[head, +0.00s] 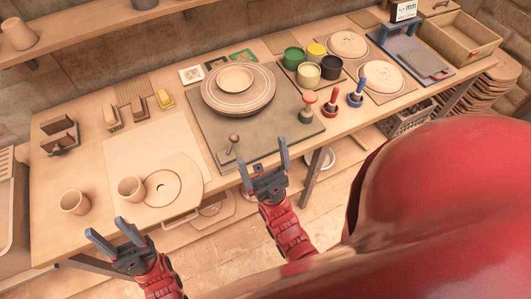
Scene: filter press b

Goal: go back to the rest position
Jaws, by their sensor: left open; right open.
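My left gripper (118,246) is open and empty, in front of the table's front edge at the lower left. My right gripper (262,166) is open and empty, at the table's front edge near the middle. Its fingers point towards the table and lie in the picture just in front of the dark green mat. Neither gripper holds anything. Both red forearms come up from the bottom of the picture.
The wooden table (85,235) carries two cups, one (74,202) standing free. Stacked plates (238,91) stand on the green mat (205,131). A small knobbed tool (233,140) is near my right gripper. Stamps, paint pots and a tray (468,55) are further right.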

